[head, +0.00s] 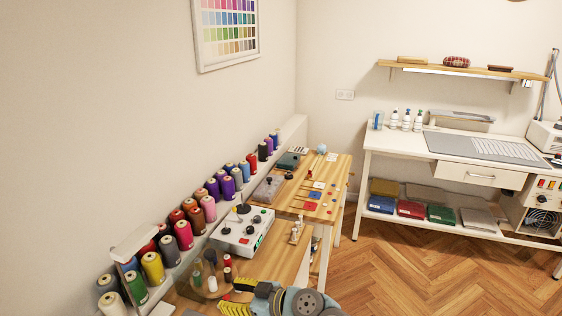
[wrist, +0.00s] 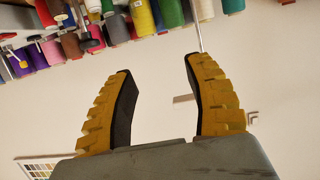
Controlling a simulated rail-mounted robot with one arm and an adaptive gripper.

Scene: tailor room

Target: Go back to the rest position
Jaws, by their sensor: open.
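My gripper (head: 231,295) is at the bottom of the head view, low over the near end of the wooden bench. Its two yellow ridged fingers point left, toward the thread spools. In the wrist view my gripper (wrist: 158,64) has its fingers spread apart, with only the pale wall seen between them. It holds nothing. Most of my arm is outside the head view.
Thread spools (head: 183,235) line the wall behind the bench; the wrist view shows several spools (wrist: 142,17) too. A round stand (head: 211,286) with small spools is close to my gripper. A control box (head: 242,233) sits farther along. The parquet floor (head: 400,270) is clear.

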